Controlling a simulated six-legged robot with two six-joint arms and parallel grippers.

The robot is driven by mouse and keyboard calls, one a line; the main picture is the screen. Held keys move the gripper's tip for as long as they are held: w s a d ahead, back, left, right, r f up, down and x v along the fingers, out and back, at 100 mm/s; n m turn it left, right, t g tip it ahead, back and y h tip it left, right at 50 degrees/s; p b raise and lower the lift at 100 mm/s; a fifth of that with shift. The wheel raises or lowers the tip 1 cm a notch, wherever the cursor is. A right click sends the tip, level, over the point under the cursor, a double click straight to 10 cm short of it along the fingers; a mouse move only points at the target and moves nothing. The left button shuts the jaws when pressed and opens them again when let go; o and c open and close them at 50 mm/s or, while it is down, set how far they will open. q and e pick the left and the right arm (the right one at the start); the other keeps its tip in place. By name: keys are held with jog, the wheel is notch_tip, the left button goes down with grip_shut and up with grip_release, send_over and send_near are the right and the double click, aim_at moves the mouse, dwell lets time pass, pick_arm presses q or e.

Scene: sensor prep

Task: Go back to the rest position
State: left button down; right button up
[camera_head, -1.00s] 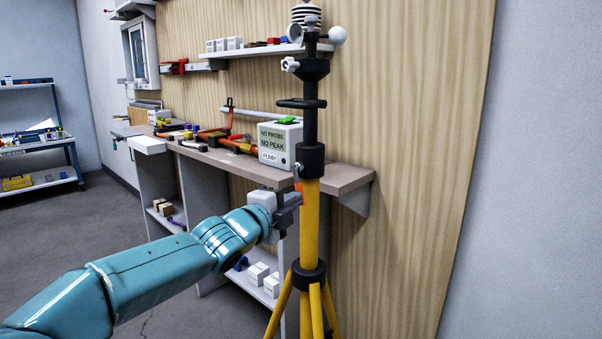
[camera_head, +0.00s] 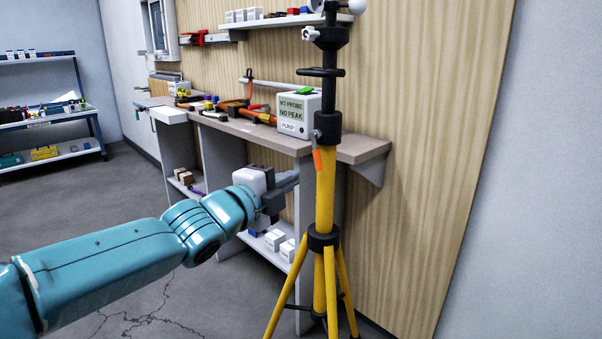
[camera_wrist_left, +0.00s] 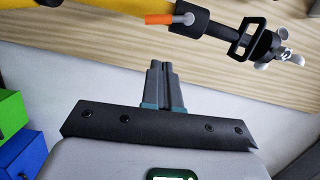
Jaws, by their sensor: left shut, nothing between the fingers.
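My left gripper (camera_head: 290,183) is at the end of the teal arm that comes in from the left. It is in front of the workbench, just left of the yellow tripod and below the benchtop. In the left wrist view its two grey fingers (camera_wrist_left: 164,72) are together with nothing between them. The yellow tripod (camera_head: 325,205) with a black upper pole stands upright close to the right of the fingertips. An orange tag (camera_head: 317,160) shows on it. My right gripper is in neither view.
The workbench (camera_head: 362,150) holds a white pump box (camera_head: 297,113) and several tools. Small white boxes (camera_head: 287,250) sit on its lower shelf. A wall shelf (camera_head: 262,22) is above. A blue rack (camera_head: 95,135) stands at the far left. The grey floor (camera_head: 95,195) between is clear.

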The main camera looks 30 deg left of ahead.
pick_arm(q)
jog(key=shift+s+a, duration=0.15)
jog(key=shift+s, duration=0.55)
